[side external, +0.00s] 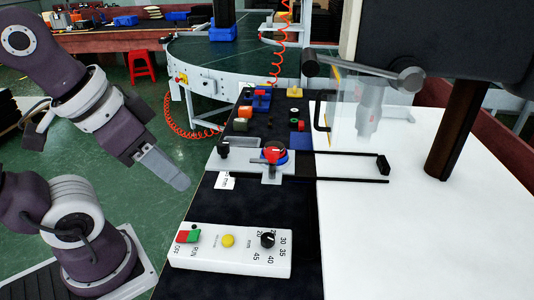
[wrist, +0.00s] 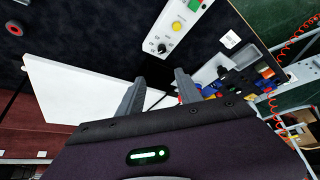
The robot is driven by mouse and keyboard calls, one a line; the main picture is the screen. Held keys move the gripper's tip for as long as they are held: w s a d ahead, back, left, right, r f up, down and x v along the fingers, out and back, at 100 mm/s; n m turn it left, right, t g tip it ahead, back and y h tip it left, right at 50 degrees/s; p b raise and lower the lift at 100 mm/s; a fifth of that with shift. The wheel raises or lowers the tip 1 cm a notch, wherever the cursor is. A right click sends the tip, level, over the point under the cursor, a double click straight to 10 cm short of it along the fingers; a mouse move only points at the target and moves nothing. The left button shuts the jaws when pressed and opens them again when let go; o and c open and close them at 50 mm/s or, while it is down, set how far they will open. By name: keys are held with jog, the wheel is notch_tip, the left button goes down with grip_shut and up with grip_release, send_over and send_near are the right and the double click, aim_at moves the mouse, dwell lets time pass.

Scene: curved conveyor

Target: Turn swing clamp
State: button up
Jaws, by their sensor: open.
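I cannot tell for sure which part is the swing clamp. A small black knob (side external: 223,147) stands at the plate's left end. My gripper (side external: 175,176) is open and empty, in the air left of the plate, pointing down to the right. In the wrist view its two fingers (wrist: 160,80) are apart with nothing between them. The red and blue piece is partly hidden there behind the right finger.
A white control box (side external: 220,258) with buttons and a black dial stands at the front. Several coloured blocks (side external: 262,103) lie behind the plate. A black frame (side external: 350,181) extends over the white tabletop (side external: 420,240). A clear shield (side external: 350,112) stands behind it. The round conveyor (side external: 215,65) is at the back.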

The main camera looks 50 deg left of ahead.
jog(key=shift+o, duration=0.4)
jog(key=shift+m+g, duration=0.6)
jog(key=w+r, duration=0.1)
jog(key=w, duration=0.2)
jog(key=w+r, duration=0.1)
jog(key=w, duration=0.1)
jog(key=shift+a+r, duration=0.2)
jog(key=shift+r, duration=0.1)
jog(key=m+g, duration=0.4)
jog(key=m, duration=0.1)
send_over(274, 150)
notch_tip(274, 150, down, 4)
jog(key=shift+s+r, duration=0.1)
notch_tip(274, 150, down, 7)
jog(key=shift+r, duration=0.2)
jog(key=shift+f, duration=0.25)
grip_shut()
